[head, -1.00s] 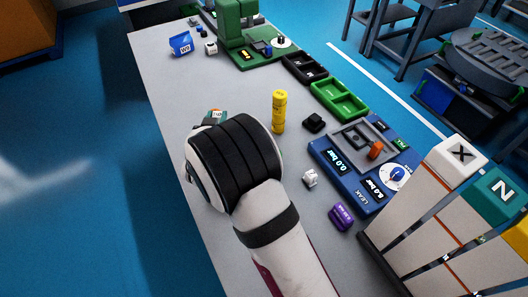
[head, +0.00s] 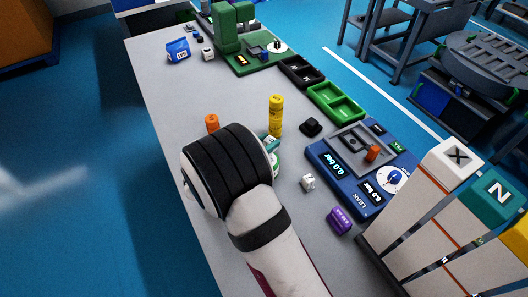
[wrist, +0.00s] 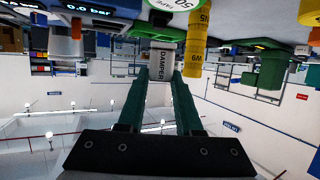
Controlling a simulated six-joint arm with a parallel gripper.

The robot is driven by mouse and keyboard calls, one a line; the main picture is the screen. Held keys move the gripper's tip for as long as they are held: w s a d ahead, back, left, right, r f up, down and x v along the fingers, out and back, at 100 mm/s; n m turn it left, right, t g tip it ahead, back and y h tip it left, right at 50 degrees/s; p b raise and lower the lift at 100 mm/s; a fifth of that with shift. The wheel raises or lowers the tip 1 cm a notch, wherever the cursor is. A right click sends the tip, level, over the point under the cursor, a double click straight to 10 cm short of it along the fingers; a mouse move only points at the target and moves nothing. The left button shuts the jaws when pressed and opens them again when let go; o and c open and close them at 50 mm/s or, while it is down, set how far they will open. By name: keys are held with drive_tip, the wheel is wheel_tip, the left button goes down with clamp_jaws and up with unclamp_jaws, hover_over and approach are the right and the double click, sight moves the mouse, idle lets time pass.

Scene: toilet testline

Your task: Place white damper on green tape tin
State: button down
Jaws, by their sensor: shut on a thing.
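The white damper (wrist: 158,62), lettered DAMPER, is between the two teal fingers of my gripper (wrist: 160,78) in the wrist view. My gripper is shut on it. In the head view my wrist hides most of the damper, and only a bit of the teal fingers (head: 272,142) shows past it. The green tape tin (head: 275,164) shows partly beside my wrist, its left part hidden. In the wrist view a round green-rimmed face marked 50, likely the tin (wrist: 172,5), is cut by the top edge, close beyond the damper. I cannot tell whether they touch.
A yellow stack (head: 276,115) stands just behind the tin. An orange cylinder (head: 211,122) is left of it. A black knob (head: 311,126), a white cube (head: 308,182), a purple box (head: 340,220) and the blue leak tester (head: 345,178) lie to the right.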

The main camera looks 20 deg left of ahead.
drive_tip(key=shift+a+f, duration=0.2)
drive_tip(key=shift+f, duration=0.95)
drive_tip(key=shift+a+f, duration=0.15)
drive_tip(key=shift+f, duration=0.95)
drive_tip(key=c, duration=0.6)
unclamp_jaws()
drive_tip(key=shift+f, duration=0.1)
